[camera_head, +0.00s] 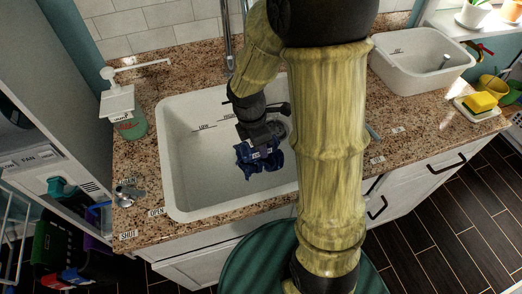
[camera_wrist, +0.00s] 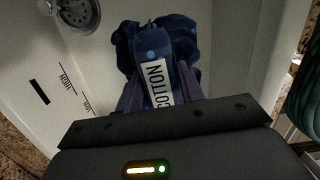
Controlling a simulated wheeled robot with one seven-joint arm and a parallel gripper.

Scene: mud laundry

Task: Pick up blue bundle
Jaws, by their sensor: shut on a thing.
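The blue bundle (camera_head: 260,156) is a dark blue crumpled cloth in or above the white sink basin (camera_head: 188,182) in the head view. In the wrist view the bundle (camera_wrist: 170,45) carries a white label reading "COTTON". My gripper (camera_head: 258,138) points down into the basin and is shut on the bundle. In the wrist view my gripper (camera_wrist: 160,95) has a finger on each side of the bundle. I cannot tell whether the bundle touches the basin floor.
A faucet (camera_head: 227,40) stands behind the basin. A pump bottle (camera_head: 130,125) stands on the granite counter (camera_head: 150,77) at left. A second white basin (camera_head: 400,65), and a yellow sponge (camera_head: 479,102) are at right. The drain (camera_wrist: 77,12) shows in the wrist view.

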